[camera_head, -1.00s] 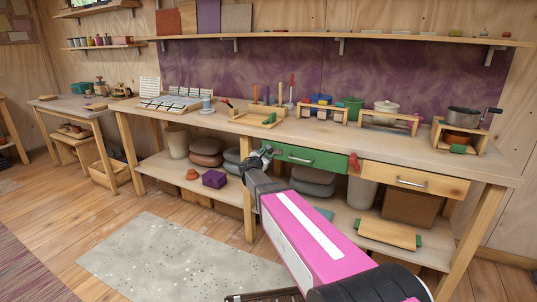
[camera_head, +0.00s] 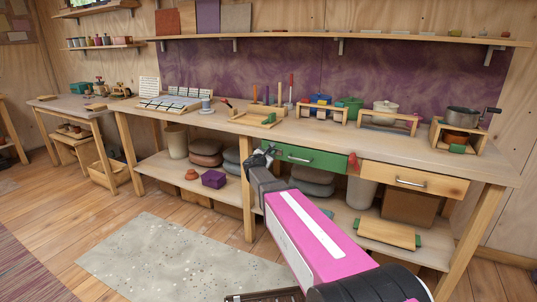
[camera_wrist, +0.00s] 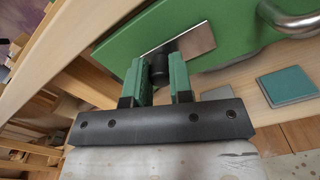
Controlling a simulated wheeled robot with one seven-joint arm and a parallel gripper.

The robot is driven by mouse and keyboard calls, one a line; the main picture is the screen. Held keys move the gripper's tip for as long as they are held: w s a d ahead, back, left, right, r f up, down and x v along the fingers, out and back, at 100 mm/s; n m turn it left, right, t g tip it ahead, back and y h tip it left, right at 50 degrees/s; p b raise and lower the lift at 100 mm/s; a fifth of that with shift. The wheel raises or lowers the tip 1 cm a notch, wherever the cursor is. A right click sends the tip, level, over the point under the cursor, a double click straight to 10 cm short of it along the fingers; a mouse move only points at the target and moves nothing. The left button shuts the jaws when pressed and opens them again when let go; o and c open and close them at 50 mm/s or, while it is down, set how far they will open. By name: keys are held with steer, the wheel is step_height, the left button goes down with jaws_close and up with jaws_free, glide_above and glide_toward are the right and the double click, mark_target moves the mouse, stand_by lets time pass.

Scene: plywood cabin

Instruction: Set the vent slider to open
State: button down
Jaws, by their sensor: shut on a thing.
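The vent slider appears as a black knob (camera_wrist: 160,68) in front of a flat metal plate (camera_wrist: 196,45) on a green drawer front (camera_wrist: 232,22). In the wrist view my gripper (camera_wrist: 161,66) has its two green-padded fingers closed around the knob, one on each side. The plate extends to the right of the knob in that view. In the head view my gripper (camera_head: 269,152) is at the left end of the green drawer front (camera_head: 310,158), below the bench top. The knob is too small or hidden there, and I see no open or closed marking.
A curved metal handle (camera_wrist: 290,20) is right of the plate. A red piece (camera_head: 353,162) sits between the green and wooden drawers. The bench top edge (camera_head: 400,163) runs just above.

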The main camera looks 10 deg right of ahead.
steer(key=s+d, duration=0.2)
steer(key=d, duration=0.1)
steer(key=shift+s+d, duration=0.3)
steer(key=shift+s, duration=0.05)
steer(key=c, duration=1)
jaws_free()
glide_toward(280, 152)
steer(key=v, duration=0.4)
steer(key=shift+r, duration=0.1)
